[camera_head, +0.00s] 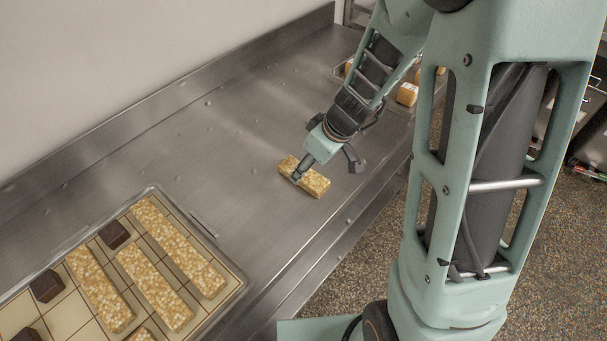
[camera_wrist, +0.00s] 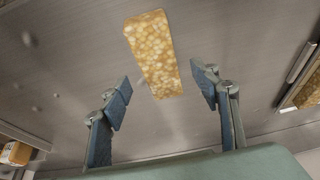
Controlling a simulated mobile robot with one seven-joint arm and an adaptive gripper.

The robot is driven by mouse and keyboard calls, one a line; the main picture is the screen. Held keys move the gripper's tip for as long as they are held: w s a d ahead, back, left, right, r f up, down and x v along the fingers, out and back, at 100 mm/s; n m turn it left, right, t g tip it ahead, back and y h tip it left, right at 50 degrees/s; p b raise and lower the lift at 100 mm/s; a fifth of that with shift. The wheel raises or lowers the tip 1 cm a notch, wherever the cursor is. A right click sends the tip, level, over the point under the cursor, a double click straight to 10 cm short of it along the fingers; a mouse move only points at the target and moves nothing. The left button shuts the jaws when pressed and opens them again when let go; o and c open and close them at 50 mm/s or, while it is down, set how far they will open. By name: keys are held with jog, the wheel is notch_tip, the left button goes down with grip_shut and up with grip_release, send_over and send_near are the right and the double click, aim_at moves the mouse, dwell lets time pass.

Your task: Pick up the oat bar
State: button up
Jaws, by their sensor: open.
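The oat bar (camera_head: 316,185) is a pale golden, grainy block lying flat on the steel counter. In the wrist view the oat bar (camera_wrist: 154,54) lies at the upper middle, slightly tilted. My gripper (camera_head: 325,165) is at the bar in the head view, and one finger covers part of it. In the wrist view my gripper (camera_wrist: 164,88) is open and empty, one blue-padded finger on each side of the bar's near end. Gaps show between the bar and both pads. The height of the fingers over the counter is hard to tell.
A tray (camera_head: 237,287) with several longer oat bars (camera_head: 153,287) and dark brown blocks (camera_head: 114,234) stands at the lower left. Small orange-and-white items (camera_head: 407,94) sit at the far end of the counter (camera_head: 215,135). The counter around the bar is clear; its front edge is near.

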jog(key=x, duration=0.3)
jog(key=shift+f, duration=0.35)
jog(key=shift+c, duration=0.7)
jog(key=c, duration=1.2)
jog(key=shift+r, duration=0.1)
